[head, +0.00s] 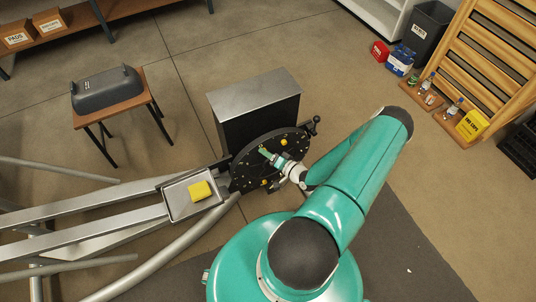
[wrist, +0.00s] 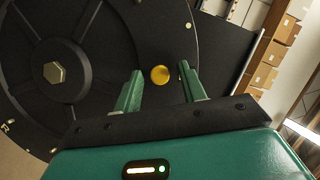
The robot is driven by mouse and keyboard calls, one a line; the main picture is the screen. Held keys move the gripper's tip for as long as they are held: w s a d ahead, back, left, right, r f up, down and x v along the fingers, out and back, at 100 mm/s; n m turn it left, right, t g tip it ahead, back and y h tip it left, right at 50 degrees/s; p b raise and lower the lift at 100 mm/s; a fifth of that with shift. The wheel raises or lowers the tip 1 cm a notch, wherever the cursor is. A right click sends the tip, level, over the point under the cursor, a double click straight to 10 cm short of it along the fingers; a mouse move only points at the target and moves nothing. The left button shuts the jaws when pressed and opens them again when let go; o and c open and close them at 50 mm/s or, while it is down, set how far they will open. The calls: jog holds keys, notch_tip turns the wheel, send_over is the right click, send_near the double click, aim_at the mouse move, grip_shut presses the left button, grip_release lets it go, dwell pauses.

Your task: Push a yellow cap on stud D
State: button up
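The black round disc (head: 240,178) stands upright in front of a box-shaped housing. In the head view it bears yellow caps, one at upper right (head: 284,142) and one low on its face (head: 264,183). My gripper (head: 266,153) is in front of the disc. The disc (wrist: 105,35) fills the upper left of the wrist view, with a large hex bolt (wrist: 54,72) at its centre. There, a round yellow cap (wrist: 160,75) shows between my open fingertips, with a gap on both sides. I cannot tell which stud is D.
A small table (head: 112,107) bears a dark cover (head: 105,88). Floor between table and housing is clear.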

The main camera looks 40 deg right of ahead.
jog(key=shift+s, duration=0.1)
jog(key=s+d+r, duration=0.1)
jog(key=s+r, duration=0.1)
jog(key=s, duration=1.1)
jog(key=shift+s+r, duration=0.2)
jog(key=shift+d, duration=0.1)
